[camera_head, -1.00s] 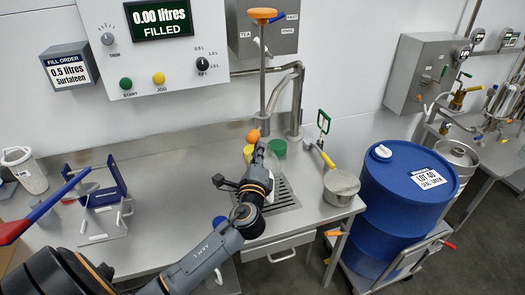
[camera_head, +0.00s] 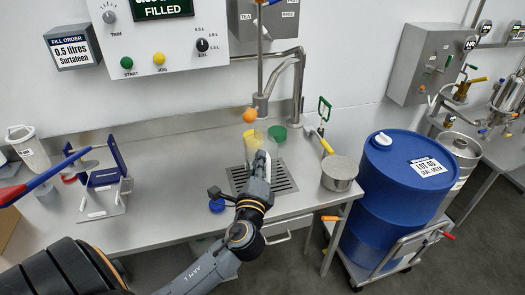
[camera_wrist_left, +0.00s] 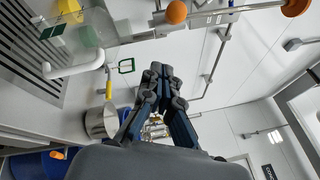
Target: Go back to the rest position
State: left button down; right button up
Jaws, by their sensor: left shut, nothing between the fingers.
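My left gripper (camera_head: 259,160) reaches in from the bottom over the drain grate (camera_head: 283,183) of the steel bench. Its fingers are together with nothing between them. The left wrist view shows the shut fingers (camera_wrist_left: 162,80) pointing away over the bench and towards the wall. A clear jug (camera_wrist_left: 100,28) with a white handle stands at the upper left of that view, apart from the fingers. In the head view the gripper partly hides the jug. My right gripper is in neither view.
A steel pot (camera_head: 340,172) stands right of the grate, and a blue drum (camera_head: 385,210) on a trolley is beyond the bench end. An orange ball (camera_head: 250,115) is under the filling spout. A blue-framed stand (camera_head: 103,190) is at left.

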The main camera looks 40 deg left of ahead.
pick_arm(q)
jog(key=s+d+f+n+g+h, duration=0.1)
jog(key=s+f+g+h, duration=0.15)
jog(key=f, duration=1.05)
jog(key=s+d+f+n+g+h, duration=0.1)
jog(key=s+d+f+n+g, duration=0.15)
jog(key=f, duration=1.05)
jog(key=s+d+f+n+g+h, duration=0.1)
jog(key=s+f+g+h, duration=0.15)
jog(key=f, duration=0.95)
jog(key=s+d+f+n+g+h, duration=0.25)
jog(key=s+f+n+g, duration=0.25)
jog(key=s+f, duration=1.3)
jog(key=s+d+f+n+g, duration=0.1)
jog(key=s+d+f+n, duration=0.1)
jog(key=s, duration=0.7)
jog(key=s+d+f+n+g, duration=0.2)
jog(key=s+f, duration=0.3)
jog(key=s, duration=0.3)
jog(key=shift+s+n, duration=0.4)
jog(key=shift+n, duration=0.45)
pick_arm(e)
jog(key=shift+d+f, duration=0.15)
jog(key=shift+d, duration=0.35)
pick_arm(q)
jog(key=shift+g+h, duration=0.25)
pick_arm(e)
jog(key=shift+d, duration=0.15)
